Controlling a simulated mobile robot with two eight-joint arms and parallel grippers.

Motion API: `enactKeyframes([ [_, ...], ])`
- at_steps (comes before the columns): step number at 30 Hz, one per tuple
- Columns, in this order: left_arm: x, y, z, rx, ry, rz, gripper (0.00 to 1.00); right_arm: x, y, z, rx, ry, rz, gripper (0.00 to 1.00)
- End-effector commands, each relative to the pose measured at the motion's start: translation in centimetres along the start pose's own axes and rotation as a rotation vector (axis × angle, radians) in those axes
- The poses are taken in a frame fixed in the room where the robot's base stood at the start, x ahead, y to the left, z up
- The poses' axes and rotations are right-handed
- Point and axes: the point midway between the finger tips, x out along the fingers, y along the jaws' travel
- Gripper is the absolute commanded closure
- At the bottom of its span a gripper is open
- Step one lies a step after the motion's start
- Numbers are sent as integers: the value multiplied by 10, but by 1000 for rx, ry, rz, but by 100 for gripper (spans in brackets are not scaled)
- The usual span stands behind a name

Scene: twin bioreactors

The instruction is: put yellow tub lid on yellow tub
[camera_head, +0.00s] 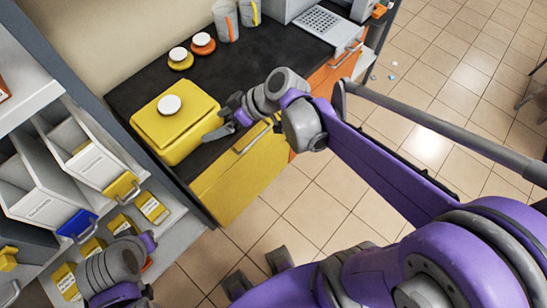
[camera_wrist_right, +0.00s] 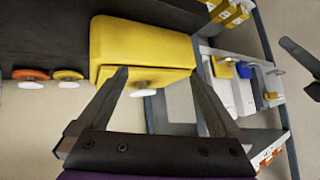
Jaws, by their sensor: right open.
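The yellow tub (camera_head: 183,148) stands on the dark counter. The yellow tub lid (camera_head: 152,122), with a white round knob (camera_head: 169,104), lies on top of the tub. I cannot tell whether it is fully seated. In the right wrist view the tub (camera_wrist_right: 145,40) and lid (camera_wrist_right: 115,75) show beyond my fingers, with the knob between them. My right gripper (camera_head: 226,116) is open and empty beside the tub's right side; it also shows in the wrist view (camera_wrist_right: 160,68). Part of my left arm is at lower left; its jaws are not visible.
A small yellow lid (camera_head: 179,65) and an orange lid (camera_head: 204,49), both white-knobbed, lie behind the tub. Two striped cylinders (camera_head: 226,23) (camera_head: 249,10) stand at the back. Shelf bins (camera_head: 92,160) are at left; a yellow drawer (camera_head: 235,185) is below the counter.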

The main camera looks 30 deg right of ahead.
Motion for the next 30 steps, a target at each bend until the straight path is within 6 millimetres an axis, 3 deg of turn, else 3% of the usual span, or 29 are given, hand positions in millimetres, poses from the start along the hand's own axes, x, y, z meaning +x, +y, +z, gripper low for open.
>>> enactKeyframes([
  [1,0,0,0,0,0,0,100,-8,-15,24,67,-74,48,0],
  [6,0,0,0,0,0,0,100,-40,-34,102,304,-252,299,0],
  [9,0,0,0,0,0,0,100,-57,-36,134,395,-284,438,0],
  [12,0,0,0,0,0,0,100,-69,-34,154,451,-285,538,0],
  [18,0,0,0,0,0,0,100,-78,-32,167,492,-276,612,0],
  [30,-3,0,-3,0,2,0,100,-80,-31,163,493,-274,612,0],
])
